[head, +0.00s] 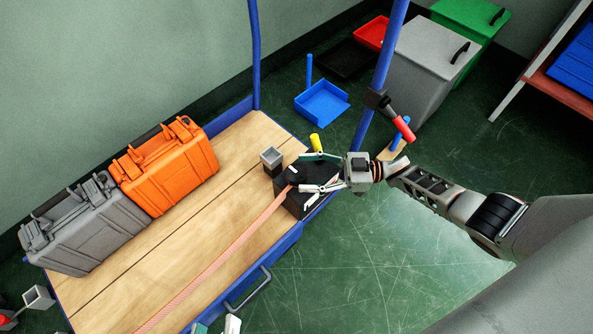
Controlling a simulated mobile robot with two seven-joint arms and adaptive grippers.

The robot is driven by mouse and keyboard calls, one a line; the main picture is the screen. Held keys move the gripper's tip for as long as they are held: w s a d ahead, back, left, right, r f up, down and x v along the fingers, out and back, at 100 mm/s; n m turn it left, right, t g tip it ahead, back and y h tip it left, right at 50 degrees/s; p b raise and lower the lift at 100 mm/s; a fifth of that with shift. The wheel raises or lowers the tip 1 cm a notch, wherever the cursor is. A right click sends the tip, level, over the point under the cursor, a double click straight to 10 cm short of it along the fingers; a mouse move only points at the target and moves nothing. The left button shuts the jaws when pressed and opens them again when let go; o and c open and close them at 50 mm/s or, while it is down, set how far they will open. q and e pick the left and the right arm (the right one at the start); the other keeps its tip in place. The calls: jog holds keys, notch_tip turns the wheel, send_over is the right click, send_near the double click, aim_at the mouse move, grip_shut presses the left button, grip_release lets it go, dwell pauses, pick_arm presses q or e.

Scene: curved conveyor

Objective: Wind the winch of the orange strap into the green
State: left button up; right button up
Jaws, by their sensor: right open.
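The black winch (293,203) sits at the right edge of the wooden deck, partly hidden by my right gripper. A yellow knob (316,142) stands at its far side. The orange strap (228,258) runs from the winch diagonally across the deck to the lower left. No green mark on the winch can be made out. My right gripper (320,172) is open, its fingers spread over the winch; contact cannot be told. My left gripper (217,326) shows only as teal and white tips at the bottom edge; its jaws are mostly out of view.
An orange case (168,168) and a grey case (88,228) stand along the deck's left side. A small grey square holder (271,157) is beside the winch. A blue post (386,58) with a red-handled tool (403,128) rises behind. Grey (428,66) and green bins (474,20) stand farther back.

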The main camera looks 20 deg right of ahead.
aim_at(296, 172)
jog(key=shift+x, duration=1.6)
jog(key=c, duration=1.1)
jog(key=shift+c, duration=0.2)
